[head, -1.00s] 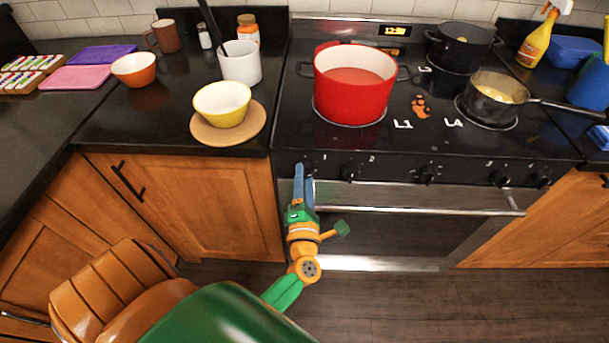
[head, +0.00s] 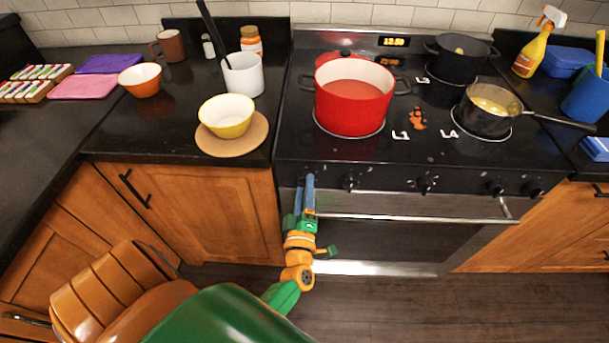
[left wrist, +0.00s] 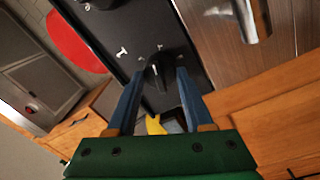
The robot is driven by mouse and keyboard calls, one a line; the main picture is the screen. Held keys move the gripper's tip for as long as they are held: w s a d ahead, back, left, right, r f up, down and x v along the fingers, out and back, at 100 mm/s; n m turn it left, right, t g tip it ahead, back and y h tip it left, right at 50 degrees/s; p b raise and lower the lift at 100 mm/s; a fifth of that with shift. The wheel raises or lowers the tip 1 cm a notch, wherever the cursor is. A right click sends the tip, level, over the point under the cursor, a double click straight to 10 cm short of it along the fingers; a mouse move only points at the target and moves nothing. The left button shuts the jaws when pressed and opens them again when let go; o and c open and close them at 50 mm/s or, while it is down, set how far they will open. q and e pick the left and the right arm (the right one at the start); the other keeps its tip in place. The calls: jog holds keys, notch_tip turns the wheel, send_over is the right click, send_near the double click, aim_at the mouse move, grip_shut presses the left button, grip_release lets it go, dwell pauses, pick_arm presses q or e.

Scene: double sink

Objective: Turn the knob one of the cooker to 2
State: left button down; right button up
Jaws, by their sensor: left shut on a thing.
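The cooker (head: 460,185) has a row of black knobs along its front panel. My left gripper (head: 305,182) is at the leftmost knob. Its two blue fingers hide that knob in the head view. In the left wrist view the black knob (left wrist: 158,72) sits between the fingertips of my left gripper (left wrist: 158,75), which is shut on it. A white pointer mark on the knob's face is too small to read well. My right gripper is not in view.
A red pot (head: 352,105), a black pot (head: 458,55) and a saucepan (head: 487,122) stand on the cooktop. The oven handle (head: 420,207) runs just below the knobs, to the right of my gripper. A yellow bowl (head: 227,118) stands on the left counter.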

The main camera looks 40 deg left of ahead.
pick_arm(q)
jog(key=shift+m+p, duration=0.3)
jog(key=shift+m, duration=1.2)
jog(key=shift+c, duration=1.4)
grip_release()
